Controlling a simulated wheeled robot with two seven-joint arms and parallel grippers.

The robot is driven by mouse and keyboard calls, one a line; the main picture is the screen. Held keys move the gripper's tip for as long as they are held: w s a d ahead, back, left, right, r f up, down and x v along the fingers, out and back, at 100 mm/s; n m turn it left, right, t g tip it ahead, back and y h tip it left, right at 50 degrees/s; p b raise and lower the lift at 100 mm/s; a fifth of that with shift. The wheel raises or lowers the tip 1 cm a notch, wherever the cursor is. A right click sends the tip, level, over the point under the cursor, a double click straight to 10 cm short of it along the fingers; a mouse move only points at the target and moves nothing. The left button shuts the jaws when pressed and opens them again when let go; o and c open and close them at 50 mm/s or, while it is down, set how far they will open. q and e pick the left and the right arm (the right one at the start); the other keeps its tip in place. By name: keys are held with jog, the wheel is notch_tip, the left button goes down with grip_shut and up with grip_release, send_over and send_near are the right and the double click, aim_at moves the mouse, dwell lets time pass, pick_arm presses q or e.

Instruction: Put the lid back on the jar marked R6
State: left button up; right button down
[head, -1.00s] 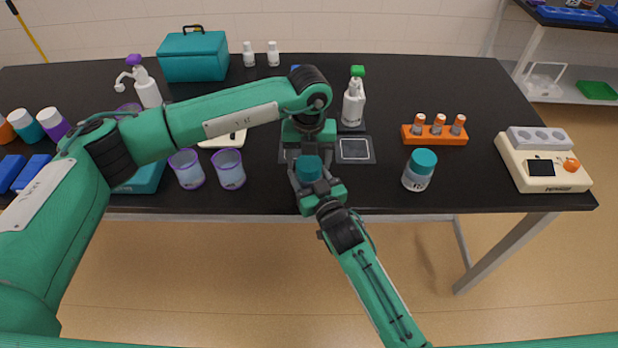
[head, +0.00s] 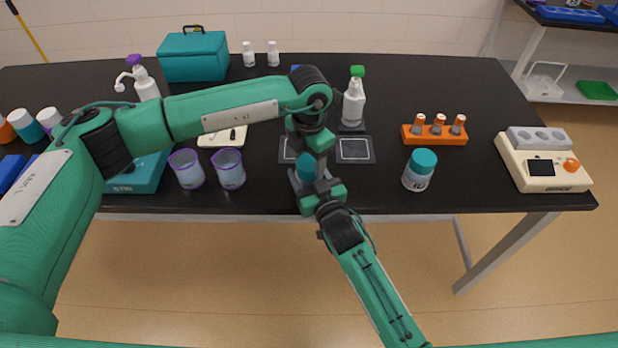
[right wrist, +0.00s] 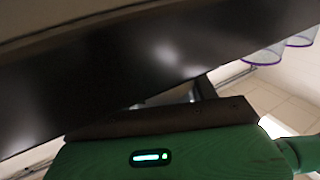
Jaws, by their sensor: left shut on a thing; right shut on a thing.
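A teal lid (head: 306,167) shows between my two grippers near the table's front edge in the head view. My left gripper (head: 307,156) reaches down from above and is shut on the lid. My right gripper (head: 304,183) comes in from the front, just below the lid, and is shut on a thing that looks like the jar. The jar body and its mark are mostly hidden, so I cannot tell whether the lid is seated. Another jar (head: 419,170) with a teal lid stands to the right; its mark is too small to read surely. The right wrist view shows neither lid nor jar.
Two purple-rimmed cups (head: 230,170) stand to the left. An orange rack (head: 434,135) with several vials and a cream device (head: 543,160) are to the right. A green-capped spray bottle (head: 352,103) stands behind. The table front between jar and device is clear.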

pick_arm(q)
jog(key=m, duration=0.6)
jog(key=o, duration=1.2)
jog(key=shift+c, duration=0.2)
jog(key=shift+r, duration=0.15)
notch_tip(320, 180, up, 12)
jog(key=shift+w, duration=0.1)
pick_arm(e)
jog(key=shift+c, duration=1.8)
grip_release()
